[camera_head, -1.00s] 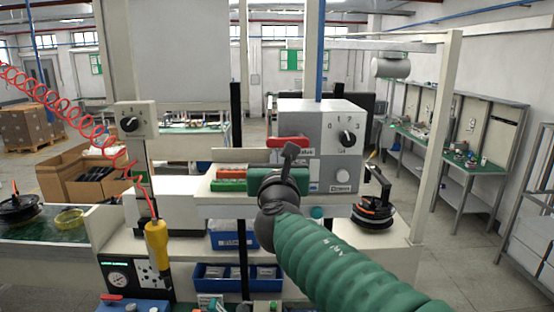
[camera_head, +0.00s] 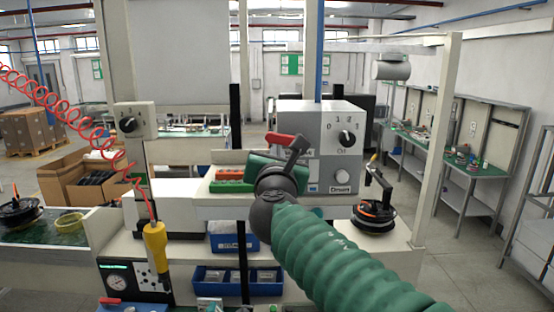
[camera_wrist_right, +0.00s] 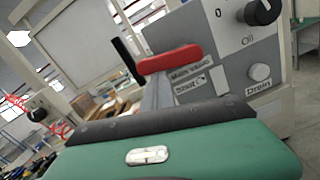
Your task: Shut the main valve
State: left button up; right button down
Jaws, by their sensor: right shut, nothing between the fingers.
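The main valve's red handle (camera_head: 279,138) sticks out at the left front of the grey control box (camera_head: 352,119). In the right wrist view the red handle (camera_wrist_right: 170,60) lies just above a label reading "Main Valve" and another reading "Shut". My right gripper (camera_head: 298,143) is shut and empty, with its dark fingers tilted up at the right end of the handle. In the wrist view the fingers (camera_wrist_right: 158,92) reach up to the handle's underside; I cannot tell whether they touch it. My left gripper is not in view.
The box carries a black numbered knob (camera_head: 346,138) and a pale round button (camera_head: 342,177). Red and green blocks (camera_head: 231,180) lie left of my gripper. A black coil on a stand (camera_head: 374,215) is to the right. A yellow-handled tool (camera_head: 156,245) hangs at the left.

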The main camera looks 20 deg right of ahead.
aim_at(278, 136)
notch_tip(278, 136, up, 4)
jog(key=m+b, duration=0.1)
jog(key=m, duration=0.3)
jog(key=m+b, duration=0.1)
jog(key=m, duration=0.3)
jog(key=shift+d+f+m, duration=0.15)
jog(key=shift+m, duration=0.15)
jog(key=shift+s+d+r+m+g+b, duration=0.2)
jog(key=shift+d+r+m, duration=0.25)
jog(key=shift+m, duration=0.8)
jog(key=shift+s+d+r+m+g+b, duration=0.1)
jog(key=shift+d+r+m+b, duration=0.25)
jog(key=shift+m, duration=0.85)
jog(key=shift+s+d+r+m+g+b, duration=0.15)
jog(key=shift+d+r+m, duration=0.3)
jog(key=shift+m, duration=0.8)
jog(key=shift+w+d+f, duration=0.1)
jog(key=shift+w, duration=0.05)
